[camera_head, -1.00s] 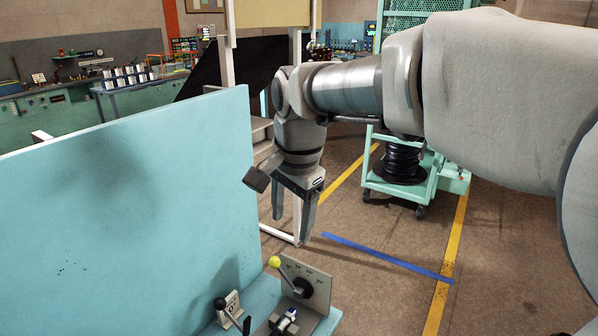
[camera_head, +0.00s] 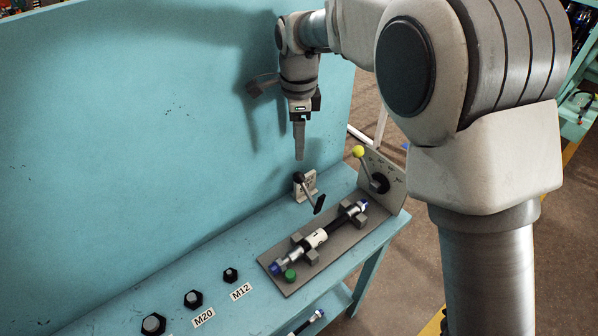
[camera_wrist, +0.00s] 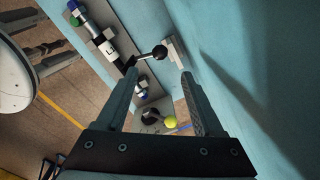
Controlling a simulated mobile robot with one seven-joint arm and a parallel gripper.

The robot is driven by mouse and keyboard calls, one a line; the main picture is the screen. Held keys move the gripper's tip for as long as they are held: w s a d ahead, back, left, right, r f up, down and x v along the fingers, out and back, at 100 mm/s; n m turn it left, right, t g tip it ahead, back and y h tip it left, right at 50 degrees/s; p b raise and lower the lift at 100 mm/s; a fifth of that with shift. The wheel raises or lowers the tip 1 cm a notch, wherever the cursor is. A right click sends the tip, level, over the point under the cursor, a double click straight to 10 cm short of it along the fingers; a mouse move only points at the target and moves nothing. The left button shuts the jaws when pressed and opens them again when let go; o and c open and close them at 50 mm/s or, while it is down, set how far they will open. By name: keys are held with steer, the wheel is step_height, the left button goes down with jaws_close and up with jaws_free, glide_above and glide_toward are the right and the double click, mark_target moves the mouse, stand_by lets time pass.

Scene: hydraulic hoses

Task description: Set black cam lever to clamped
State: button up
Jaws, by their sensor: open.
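The black cam lever (camera_head: 309,192) sits on a small pale bracket (camera_head: 310,181) against the blue back panel. It has a black ball knob and a dark end slanting down toward the fixture plate. In the wrist view its black ball (camera_wrist: 160,52) shows between and beyond the fingertips, with the arm running left. My gripper (camera_head: 300,158) points down above the lever, apart from it in the head view. In the wrist view the gripper (camera_wrist: 160,75) is open and empty, with a finger on each side.
A hose assembly (camera_head: 314,239) lies in grey blocks on the fixture plate (camera_head: 341,245). A yellow-knobbed lever (camera_head: 359,153) stands at the right on an upright plate. A green button (camera_head: 290,275) is at the front. Black fittings (camera_head: 192,299) and M20 and M12 labels lie left.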

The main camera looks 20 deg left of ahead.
mark_target(299, 173)
step_height(299, 173, down, 11)
steer(key=shift+w+a+f, duration=0.1)
steer(key=shift+w+f, duration=0.05)
steer(key=c, duration=1.1)
steer(key=shift+w, duration=0.2)
stand_by(0.6)
